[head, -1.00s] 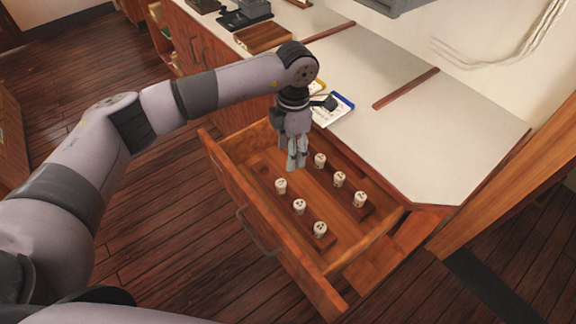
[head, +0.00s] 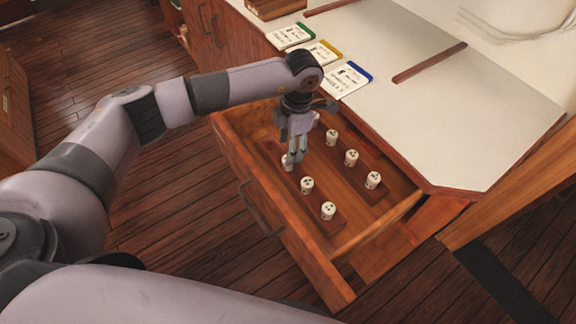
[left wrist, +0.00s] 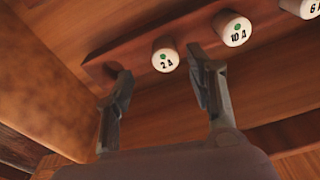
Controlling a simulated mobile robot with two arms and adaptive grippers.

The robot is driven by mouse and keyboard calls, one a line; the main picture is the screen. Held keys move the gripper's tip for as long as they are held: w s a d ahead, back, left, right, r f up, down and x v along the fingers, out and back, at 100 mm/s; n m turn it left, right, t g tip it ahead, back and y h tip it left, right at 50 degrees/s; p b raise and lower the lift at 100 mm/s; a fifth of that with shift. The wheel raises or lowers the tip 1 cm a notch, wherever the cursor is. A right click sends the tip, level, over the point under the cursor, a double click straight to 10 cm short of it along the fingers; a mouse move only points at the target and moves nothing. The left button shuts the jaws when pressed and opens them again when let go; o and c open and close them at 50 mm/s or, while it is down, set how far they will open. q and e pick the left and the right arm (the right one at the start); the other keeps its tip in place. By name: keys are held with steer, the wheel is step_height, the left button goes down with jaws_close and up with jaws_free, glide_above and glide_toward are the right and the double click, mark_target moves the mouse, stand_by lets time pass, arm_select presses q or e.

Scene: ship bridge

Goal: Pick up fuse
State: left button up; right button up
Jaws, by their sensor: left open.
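Several white cylindrical fuses stand upright in two wooden racks inside an open drawer (head: 338,245). My left gripper (head: 294,160) points down over the near rack, its open fingers at that row's farthest fuse (head: 286,163), which they partly hide. Two more near-row fuses, one in the middle (head: 307,186) and one at the end (head: 328,211), stand clear. In the left wrist view, the fuse marked 2 A (left wrist: 165,61), with a green dot, shows between the open fingers of my left gripper (left wrist: 160,72). A 10 A fuse (left wrist: 232,29) stands beside it. My right gripper is not in view.
The far rack holds fuses, including one in its middle (head: 351,158); one is partly behind my gripper. An empty hole (left wrist: 105,72) lies beside the 2 A fuse. Coloured label cards, one blue-edged (head: 350,78), lie on the white counter (head: 450,115) above the drawer.

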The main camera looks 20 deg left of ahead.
arm_select(q)
steer(key=f, duration=0.1)
steer(key=f+b, duration=0.1)
steer(key=f, duration=0.1)
steer(key=s+f+b, duration=0.1)
steer(key=f, duration=0.1)
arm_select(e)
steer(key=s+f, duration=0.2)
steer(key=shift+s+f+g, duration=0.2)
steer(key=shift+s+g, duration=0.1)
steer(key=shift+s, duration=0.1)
arm_select(q)
steer(key=c, duration=0.4)
jaws_close()
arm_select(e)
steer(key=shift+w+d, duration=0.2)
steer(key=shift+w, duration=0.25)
